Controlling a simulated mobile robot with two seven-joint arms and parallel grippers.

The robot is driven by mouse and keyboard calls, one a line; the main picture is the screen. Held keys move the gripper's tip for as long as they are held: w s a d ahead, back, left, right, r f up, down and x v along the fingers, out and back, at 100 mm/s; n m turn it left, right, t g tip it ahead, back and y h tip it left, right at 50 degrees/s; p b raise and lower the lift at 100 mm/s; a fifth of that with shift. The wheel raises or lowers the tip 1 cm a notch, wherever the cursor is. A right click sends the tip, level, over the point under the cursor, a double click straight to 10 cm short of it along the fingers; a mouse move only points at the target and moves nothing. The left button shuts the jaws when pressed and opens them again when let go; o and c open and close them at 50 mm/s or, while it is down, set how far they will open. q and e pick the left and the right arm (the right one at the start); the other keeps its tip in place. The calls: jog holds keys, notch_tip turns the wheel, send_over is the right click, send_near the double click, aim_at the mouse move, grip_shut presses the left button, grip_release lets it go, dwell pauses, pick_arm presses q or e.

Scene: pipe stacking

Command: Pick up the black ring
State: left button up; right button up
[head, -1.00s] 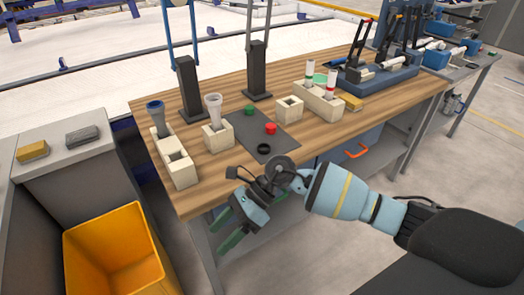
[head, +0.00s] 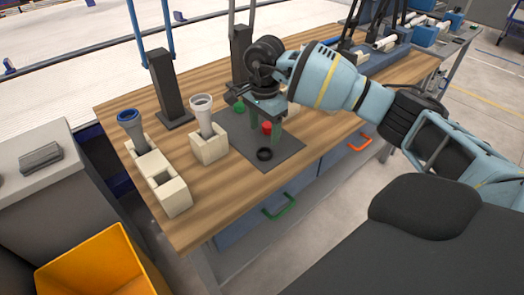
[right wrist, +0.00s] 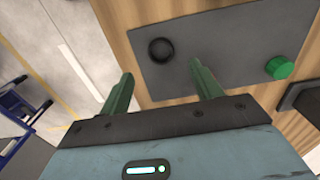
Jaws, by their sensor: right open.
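The black ring (head: 264,154) lies flat on the dark grey mat (head: 290,146), near the mat's front corner on the wooden table. It also shows in the right wrist view (right wrist: 160,50), beyond the gap between my fingers. My right gripper (head: 265,132) is open above the mat, pointing down and apart from the black ring. My left gripper is out of view.
A white pipe (head: 203,116) stands in a cream block (head: 209,149) left of the mat. A blue-topped pipe (head: 131,122) stands in another cream block (head: 166,192). A black post (head: 171,90) rises behind. A yellow bin (head: 105,255) is at lower left.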

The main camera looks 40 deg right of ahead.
aim_at(264, 148)
jog(key=shift+a+f, duration=0.1)
jog(key=shift+f, duration=3.65)
jog(key=shift+c, duration=0.3)
jog(key=c, duration=1)
